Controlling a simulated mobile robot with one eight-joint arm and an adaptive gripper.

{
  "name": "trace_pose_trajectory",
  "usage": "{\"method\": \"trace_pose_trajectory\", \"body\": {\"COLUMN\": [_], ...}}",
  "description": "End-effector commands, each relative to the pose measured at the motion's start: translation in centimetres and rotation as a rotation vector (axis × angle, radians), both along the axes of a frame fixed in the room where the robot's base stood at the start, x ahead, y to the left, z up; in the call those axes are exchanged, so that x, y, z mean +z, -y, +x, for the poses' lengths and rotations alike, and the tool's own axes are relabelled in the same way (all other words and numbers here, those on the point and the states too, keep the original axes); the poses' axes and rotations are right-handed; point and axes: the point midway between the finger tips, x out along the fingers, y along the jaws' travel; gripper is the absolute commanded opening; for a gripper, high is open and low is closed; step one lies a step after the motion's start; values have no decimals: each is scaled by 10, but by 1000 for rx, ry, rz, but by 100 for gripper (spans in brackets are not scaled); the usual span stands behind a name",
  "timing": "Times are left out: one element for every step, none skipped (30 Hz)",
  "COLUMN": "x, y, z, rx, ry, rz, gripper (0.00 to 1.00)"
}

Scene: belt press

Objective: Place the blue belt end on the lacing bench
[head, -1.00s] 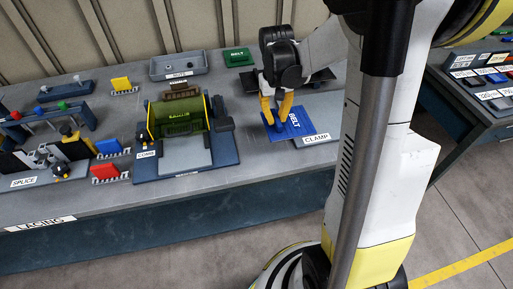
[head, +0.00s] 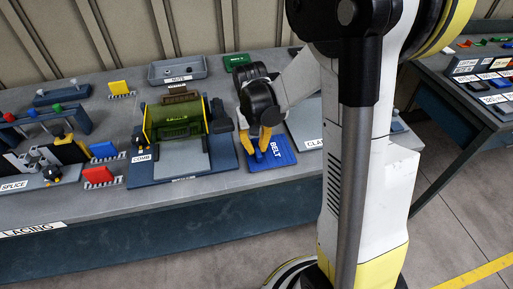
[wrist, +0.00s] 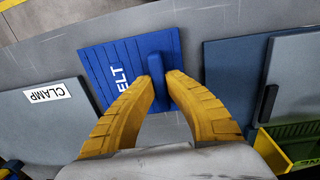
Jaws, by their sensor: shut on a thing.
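The blue belt end (head: 278,155) is a flat blue piece with a white BELT label and a raised blue grip. It lies at or very close above the grey lacing bench (head: 226,190), between the green press and the clamp plate; I cannot tell whether it touches. My gripper (head: 261,150) points down with its yellow fingers shut on the raised grip. The wrist view shows the blue belt end (wrist: 105,62) beyond the fingers of my gripper (wrist: 160,85), with part of the label hidden by a finger.
The green press (head: 180,130) on its dark blue base stands left of the belt end. The grey clamp plate (head: 308,125) lies close on its right. A green belt piece (head: 237,62) and a grey NUTS tray (head: 178,70) are behind. Bare bench shows in front.

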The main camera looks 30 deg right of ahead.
Motion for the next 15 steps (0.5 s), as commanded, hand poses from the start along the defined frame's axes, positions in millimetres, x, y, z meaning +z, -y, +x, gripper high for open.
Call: {"method": "trace_pose_trajectory", "body": {"x": [-1, -2, -4, -4, -3, -3, -3, -3, -3, -3, -3, -3, -3, -2, -1], "y": [0, 0, 0, 0, 0, 0, 0, 0, 0, 0, 0, 0, 0, 0, 0], "z": [0, 0, 0, 0, 0, 0, 0, 0, 0, 0, 0, 0, 0, 0, 0], "rx": [0, 0, 0, 0, 0, 0, 0, 0, 0, 0, 0, 0, 0, 0, 0], "ry": [0, 0, 0, 0, 0, 0, 0, 0, 0, 0, 0, 0, 0, 0, 0], "rz": [0, 0, 0, 0, 0, 0, 0, 0, 0, 0, 0, 0, 0, 0, 0], "gripper": [0, 0, 0, 20, 29, 31, 31, 31, 31, 31, 31, 31, 31, 31, 31]}}
